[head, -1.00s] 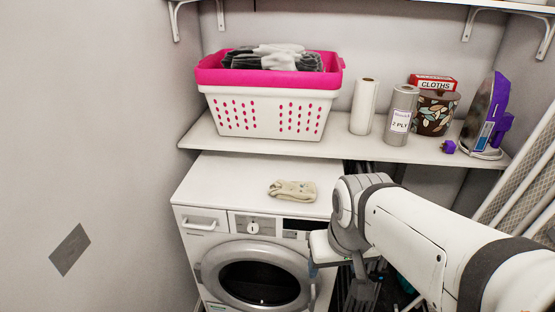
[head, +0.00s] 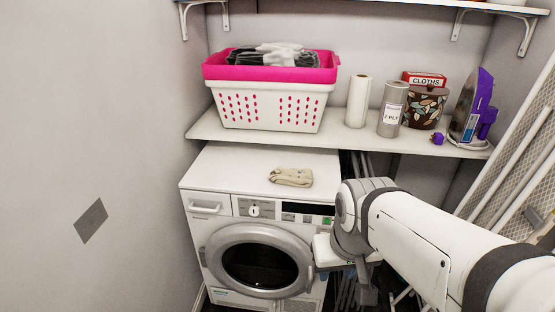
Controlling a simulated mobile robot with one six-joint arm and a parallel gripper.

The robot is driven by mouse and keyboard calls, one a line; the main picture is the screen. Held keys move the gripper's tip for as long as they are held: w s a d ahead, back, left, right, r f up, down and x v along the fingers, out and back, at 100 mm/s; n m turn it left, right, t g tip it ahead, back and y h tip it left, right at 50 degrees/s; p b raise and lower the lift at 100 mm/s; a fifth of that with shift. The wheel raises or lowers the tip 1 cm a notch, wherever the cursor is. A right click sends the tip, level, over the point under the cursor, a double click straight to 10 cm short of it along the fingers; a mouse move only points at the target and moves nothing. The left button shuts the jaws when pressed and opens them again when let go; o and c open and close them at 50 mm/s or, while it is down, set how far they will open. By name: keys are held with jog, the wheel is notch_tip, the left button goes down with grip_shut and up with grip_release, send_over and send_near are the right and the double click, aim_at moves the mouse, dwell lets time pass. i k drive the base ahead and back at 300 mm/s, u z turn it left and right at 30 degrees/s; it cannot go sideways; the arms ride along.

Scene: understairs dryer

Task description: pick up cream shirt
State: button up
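The cream shirt (head: 291,177) lies folded in a small flat bundle on the white top of the dryer (head: 237,165), near its front edge and right of its middle. My gripper (head: 366,288) hangs below the wrist of my arm, in front of and to the right of the dryer, lower than its top. It is apart from the shirt. Its fingers are small and partly hidden by the wrist, so I cannot tell whether they are open or shut.
A shelf (head: 240,134) above the dryer bears a white and pink basket (head: 268,108) with dark and white cloth, two rolls, a patterned pot (head: 426,108), a cloths box and a purple iron (head: 475,105). Racks lean at the right. The dryer top around the shirt is clear.

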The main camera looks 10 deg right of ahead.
aim_at(295, 177)
jog(key=z, duration=0.35)
jog(key=i, duration=1)
jog(key=z, duration=0.25)
